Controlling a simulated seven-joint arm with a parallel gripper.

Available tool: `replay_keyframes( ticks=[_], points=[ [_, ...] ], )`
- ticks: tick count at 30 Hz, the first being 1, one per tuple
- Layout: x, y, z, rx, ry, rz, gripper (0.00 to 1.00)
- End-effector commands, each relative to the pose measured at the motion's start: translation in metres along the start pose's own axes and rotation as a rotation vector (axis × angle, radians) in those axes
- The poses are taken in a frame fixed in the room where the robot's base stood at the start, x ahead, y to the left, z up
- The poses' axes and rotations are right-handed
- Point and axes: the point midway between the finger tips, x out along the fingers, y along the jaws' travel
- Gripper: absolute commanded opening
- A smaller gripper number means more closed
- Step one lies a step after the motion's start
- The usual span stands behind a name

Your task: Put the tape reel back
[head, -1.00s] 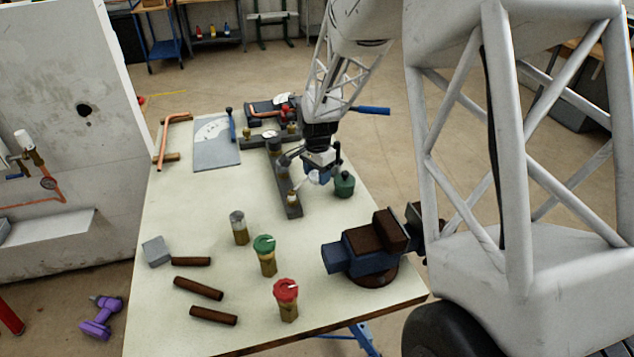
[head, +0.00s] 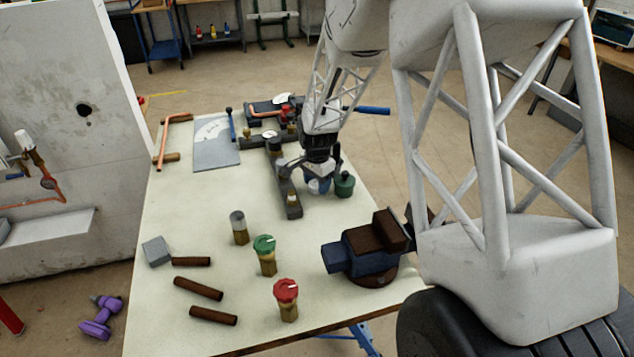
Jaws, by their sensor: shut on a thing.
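My gripper (head: 316,176) is at the far right part of the bench, pointing down. It is shut on a small white and blue thing, which looks like the tape reel (head: 318,187). The jaws and my arm hide much of it. The reel is at or just above the bench top; I cannot tell whether it touches. It sits between a dark grey rack bar (head: 287,196) on its left and a green pot (head: 344,186) close on its right.
A blue and brown vise (head: 365,252) stands at the right edge. Valves with green (head: 265,245) and red (head: 286,290) caps stand near the front, with brown rods (head: 198,288) to their left. A grey plate (head: 214,145) lies at the back left. The bench's left middle is clear.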

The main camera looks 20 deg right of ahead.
Motion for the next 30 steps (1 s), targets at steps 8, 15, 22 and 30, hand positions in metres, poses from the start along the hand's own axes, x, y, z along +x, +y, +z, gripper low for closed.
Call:
replay_keyframes(
  ticks=[8, 15, 22, 30],
  points=[
    [0.003, 0.000, 0.000, 0.000, 0.000, 0.000, 0.60],
    [0.003, 0.000, 0.000, 0.000, 0.000, 0.000, 0.64],
    [-0.002, 0.000, 0.000, 0.000, 0.000, -0.001, 0.64],
    [-0.027, -0.001, 0.000, 0.000, 0.001, -0.002, 0.64]
  ],
)
